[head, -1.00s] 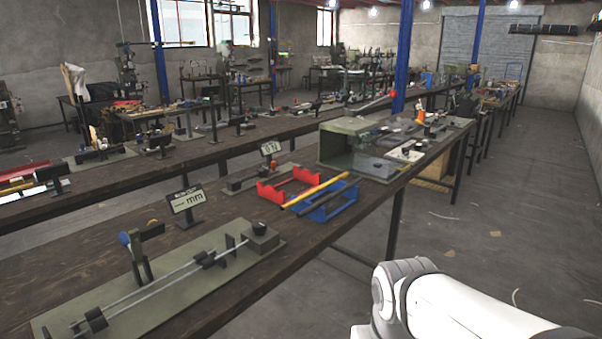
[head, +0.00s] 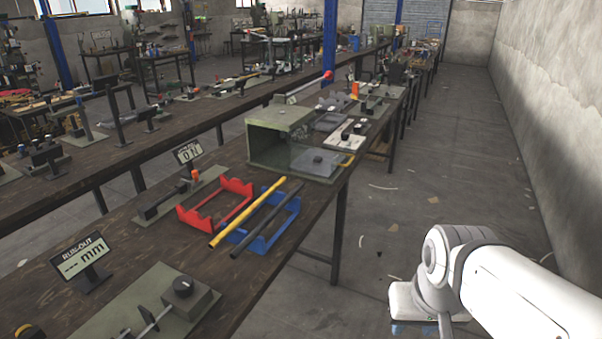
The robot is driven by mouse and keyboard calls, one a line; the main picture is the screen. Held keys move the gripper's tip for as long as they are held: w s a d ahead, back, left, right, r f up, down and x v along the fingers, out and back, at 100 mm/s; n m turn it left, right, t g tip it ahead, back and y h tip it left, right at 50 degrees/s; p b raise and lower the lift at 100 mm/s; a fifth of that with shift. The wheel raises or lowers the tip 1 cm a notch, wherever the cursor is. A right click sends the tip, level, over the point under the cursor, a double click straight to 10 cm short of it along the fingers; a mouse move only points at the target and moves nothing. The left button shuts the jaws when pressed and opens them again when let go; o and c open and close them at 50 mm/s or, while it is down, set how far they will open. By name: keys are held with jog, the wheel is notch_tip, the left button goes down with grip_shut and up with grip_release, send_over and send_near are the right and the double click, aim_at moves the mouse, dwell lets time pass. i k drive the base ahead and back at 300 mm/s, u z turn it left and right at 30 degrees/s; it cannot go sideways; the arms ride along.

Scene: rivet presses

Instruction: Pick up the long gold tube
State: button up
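The long gold tube (head: 247,213) lies on the near workbench (head: 133,236). I cannot tell exactly which rack bears the gold tube. My white arm shows at the lower right, away from the bench, over the floor. My gripper cannot be made out in this view.
A grey-green box-shaped machine (head: 275,137) stands beyond the racks. A "RUNOUT mm" sign (head: 80,257) and a fixture with a grey block (head: 187,297) are at the near end. Another small display (head: 187,152) stands behind the red rack. The aisle floor (head: 440,190) on the right is mostly clear.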

aim_at(228, 230)
jog(key=z, duration=0.15)
jog(key=i, duration=1.45)
jog(key=u, duration=0.7)
jog(key=k, duration=0.7)
jog(key=u, duration=0.2)
jog(key=i, duration=0.7)
jog(key=z, duration=0.1)
